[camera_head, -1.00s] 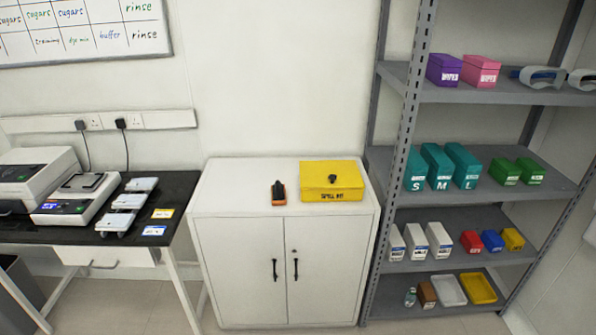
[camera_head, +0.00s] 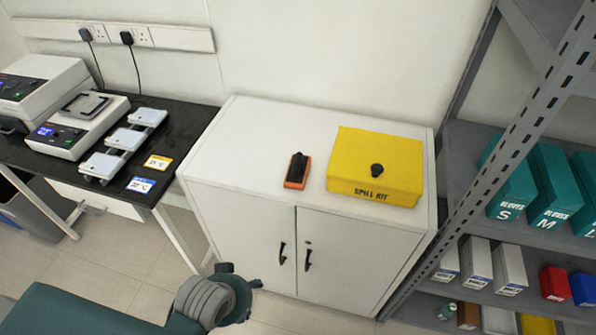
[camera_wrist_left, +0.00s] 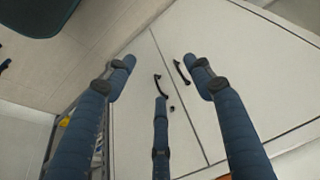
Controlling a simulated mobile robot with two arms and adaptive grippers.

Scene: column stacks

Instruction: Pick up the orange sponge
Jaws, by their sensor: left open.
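An orange block with a black top (camera_head: 297,171) lies on the white cabinet (camera_head: 262,118), left of the yellow box. It is the only clearly orange thing in view, and I cannot tell for sure that it is a sponge. My left gripper (camera_head: 241,287) is in front of the cabinet, low at the bottom of the head view, well below the cabinet top. In the left wrist view its blue fingers (camera_wrist_left: 158,76) are spread and empty, facing the cabinet doors. My right gripper is not in view.
A yellow spill kit box (camera_head: 375,165) with a black knob stands right of the orange block. A grey shelf rack (camera_head: 520,130) is close on the right. A black-topped bench (camera_head: 178,137) with devices stands left. The cabinet top's left part is clear.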

